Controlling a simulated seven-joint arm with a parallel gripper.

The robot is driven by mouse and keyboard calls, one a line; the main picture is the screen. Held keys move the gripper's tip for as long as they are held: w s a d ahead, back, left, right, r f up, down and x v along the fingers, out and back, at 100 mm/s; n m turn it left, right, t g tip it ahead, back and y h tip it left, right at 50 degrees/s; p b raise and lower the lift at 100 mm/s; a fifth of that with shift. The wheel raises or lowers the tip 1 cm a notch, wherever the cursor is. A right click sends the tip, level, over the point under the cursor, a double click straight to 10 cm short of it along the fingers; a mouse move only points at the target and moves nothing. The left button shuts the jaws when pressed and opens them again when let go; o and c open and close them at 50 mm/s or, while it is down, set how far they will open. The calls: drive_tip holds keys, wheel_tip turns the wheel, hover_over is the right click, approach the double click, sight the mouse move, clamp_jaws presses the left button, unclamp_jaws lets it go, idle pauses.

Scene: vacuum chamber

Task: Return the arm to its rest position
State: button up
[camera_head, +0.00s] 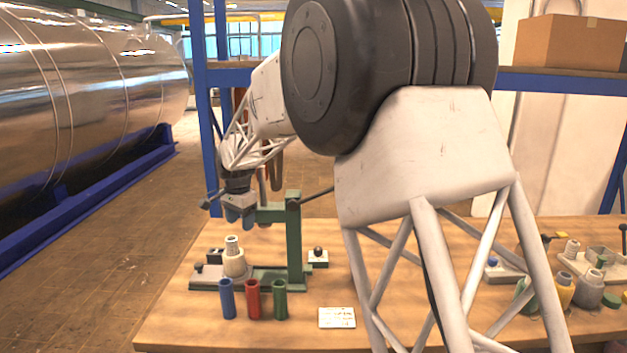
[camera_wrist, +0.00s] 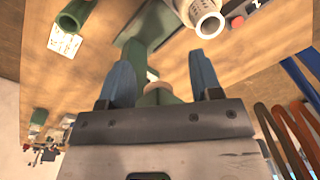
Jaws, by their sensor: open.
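My gripper (camera_head: 240,219) is at the left in the head view, close beside the top of a green stand (camera_head: 294,240) on the table. It points downward with its blue fingertips above the stand's base. In the wrist view my gripper (camera_wrist: 160,80) has its two blue fingers spread apart, with nothing held between them. Part of the green stand (camera_wrist: 137,55) shows beyond and between the fingers. A white and beige cylinder (camera_head: 234,258) stands upright on the base below my gripper; it also shows at the top of the wrist view (camera_wrist: 204,18).
Blue (camera_head: 227,298), red (camera_head: 253,298) and green (camera_head: 280,299) tubes stand in front of the base. A white card (camera_head: 337,318) lies nearby on the wooden table (camera_head: 190,325). Jars (camera_head: 588,291) and small parts crowd the right. A blue shelf frame (camera_head: 200,100) rises behind.

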drive_tip(key=s+d+r+n, duration=0.1)
drive_tip(key=s+d+r, duration=0.2)
drive_tip(key=s+d, duration=0.5)
drive_tip(key=s+d+r+n+t, duration=0.1)
drive_tip(key=s+d+r, duration=0.2)
drive_tip(key=s+d, duration=0.45)
drive_tip(key=s+d+r+n, duration=0.1)
drive_tip(key=s+d+r, duration=0.2)
drive_tip(key=s+d, duration=0.5)
drive_tip(key=s+d+f+n, duration=0.1)
drive_tip(key=s+d+f, duration=0.1)
drive_tip(key=s+d, duration=0.3)
drive_tip(key=s+d+f+n, duration=0.1)
drive_tip(key=s+d, duration=0.4)
drive_tip(key=s, duration=0.7)
drive_tip(key=s+d+f+n+t, duration=0.1)
drive_tip(key=s+d+f, duration=0.2)
drive_tip(key=s+d, duration=0.3)
drive_tip(key=shift+s+f+n, duration=0.35)
drive_tip(key=shift+s+n, duration=0.05)
drive_tip(key=shift+s, duration=1.2)
